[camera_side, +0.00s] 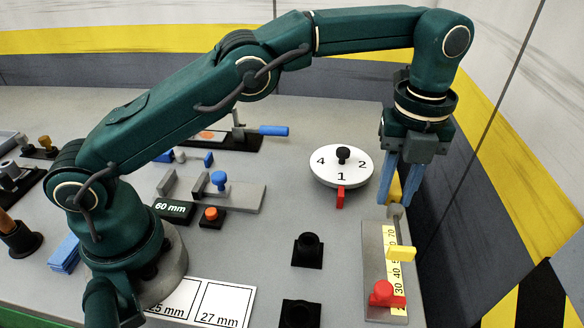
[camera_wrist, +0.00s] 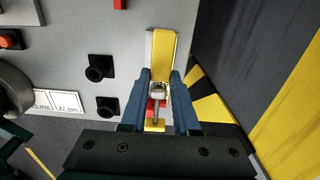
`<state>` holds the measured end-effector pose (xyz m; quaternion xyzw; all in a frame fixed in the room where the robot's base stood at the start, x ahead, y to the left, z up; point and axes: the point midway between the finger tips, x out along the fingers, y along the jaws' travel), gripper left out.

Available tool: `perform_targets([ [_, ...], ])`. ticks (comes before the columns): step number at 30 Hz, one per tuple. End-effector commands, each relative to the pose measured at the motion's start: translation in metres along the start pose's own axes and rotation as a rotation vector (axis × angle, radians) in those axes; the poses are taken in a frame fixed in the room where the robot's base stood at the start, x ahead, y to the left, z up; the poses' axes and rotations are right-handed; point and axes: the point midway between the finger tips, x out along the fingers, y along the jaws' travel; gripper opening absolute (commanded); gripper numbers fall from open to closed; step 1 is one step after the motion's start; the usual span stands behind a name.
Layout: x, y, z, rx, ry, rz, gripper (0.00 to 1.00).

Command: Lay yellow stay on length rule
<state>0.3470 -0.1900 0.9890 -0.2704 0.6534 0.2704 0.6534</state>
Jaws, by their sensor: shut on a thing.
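The yellow stay has a yellow body (camera_wrist: 163,50), a grey collar and thin rod (camera_wrist: 157,92), and a yellow end piece (camera_side: 401,253). My gripper (camera_side: 396,197) points down and its blue fingers are shut on the stay's body. The length rule (camera_side: 373,262) is a grey plate with a yellow scale at the right. The stay runs lengthwise over the rule, with its end piece across the scale and its body towards the back. I cannot tell whether it touches the rule. A red stop (camera_side: 386,294) sits at the rule's near end, apart from the end piece.
A white numbered dial (camera_side: 342,166) with a red pointer stands left of my gripper. Two black posts (camera_side: 308,250) (camera_side: 299,314) stand left of the rule. A grey fixture (camera_side: 232,196) with a 60 mm display is farther left. The wall is close on the right.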

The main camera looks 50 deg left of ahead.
Motion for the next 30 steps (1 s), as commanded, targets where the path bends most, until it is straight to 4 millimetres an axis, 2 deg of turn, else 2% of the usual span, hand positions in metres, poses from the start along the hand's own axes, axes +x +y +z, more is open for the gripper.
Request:
perform_targets([
  [7, 0.009, 0.0, 0.0, -0.001, 0.001, 0.001, 0.0],
  [21, 0.052, 0.0, 0.0, -0.001, 0.001, 0.001, 0.0],
  [30, 0.058, 0.0, 0.0, -0.001, 0.0, 0.0, 0.0],
])
